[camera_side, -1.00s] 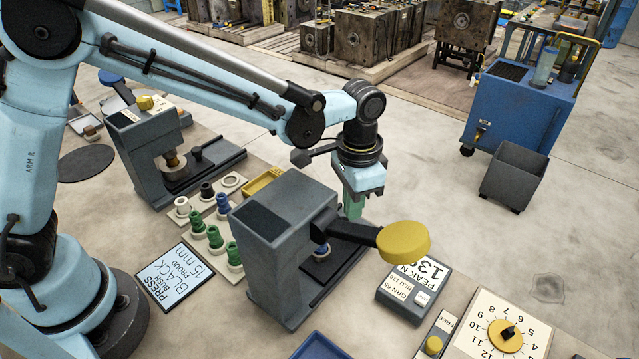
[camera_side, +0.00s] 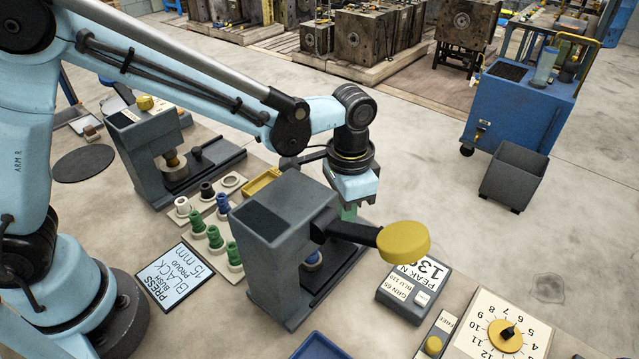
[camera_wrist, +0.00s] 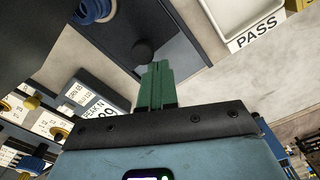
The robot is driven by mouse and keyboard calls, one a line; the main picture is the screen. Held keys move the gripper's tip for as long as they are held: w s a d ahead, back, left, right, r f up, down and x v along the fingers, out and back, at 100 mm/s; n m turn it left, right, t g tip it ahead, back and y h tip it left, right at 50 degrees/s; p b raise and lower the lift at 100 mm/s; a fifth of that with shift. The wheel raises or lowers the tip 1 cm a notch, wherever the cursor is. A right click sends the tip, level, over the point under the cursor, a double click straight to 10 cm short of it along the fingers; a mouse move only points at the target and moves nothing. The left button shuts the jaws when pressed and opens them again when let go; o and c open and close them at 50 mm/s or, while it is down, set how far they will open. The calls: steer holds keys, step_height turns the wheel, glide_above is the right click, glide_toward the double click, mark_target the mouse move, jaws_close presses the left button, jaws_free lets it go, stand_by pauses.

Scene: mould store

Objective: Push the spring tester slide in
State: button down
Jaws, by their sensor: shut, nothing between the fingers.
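The spring tester (camera_side: 275,235) is a dark grey press with a lever ending in a yellow knob (camera_side: 403,242). Its dark slide (camera_side: 335,275) lies low in front of the body, carrying a blue spring (camera_side: 313,261); the wrist view also shows the spring (camera_wrist: 95,9). A round black knob (camera_wrist: 143,49) is near the slide's end. My gripper (camera_side: 348,212) is behind the tester's lever, its green fingers partly hidden. In the wrist view my gripper (camera_wrist: 157,68) is shut and empty, its fingertips right at the black knob; I cannot tell whether they touch.
A second grey press (camera_side: 150,150) stands at left. Green, blue and black bushes sit on a rack (camera_side: 232,270) between the presses. A yellow tray (camera_side: 262,182) is behind. The peak display (camera_side: 413,290) and a dial panel (camera_side: 505,325) are at right. A PASS tray (camera_wrist: 238,20) shows in the wrist view.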

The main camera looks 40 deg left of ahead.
steer(key=shift+s+d, duration=0.1)
steer(key=shift+s, duration=1.1)
steer(key=shift+w+r, duration=0.5)
steer(key=shift+w, duration=0.2)
steer(key=shift+w+r, duration=0.5)
steer(key=shift+w, duration=0.25)
steer(key=shift+r, duration=0.1)
steer(key=w+r, duration=0.3)
steer(key=r, duration=0.3)
steer(key=shift+r, duration=0.4)
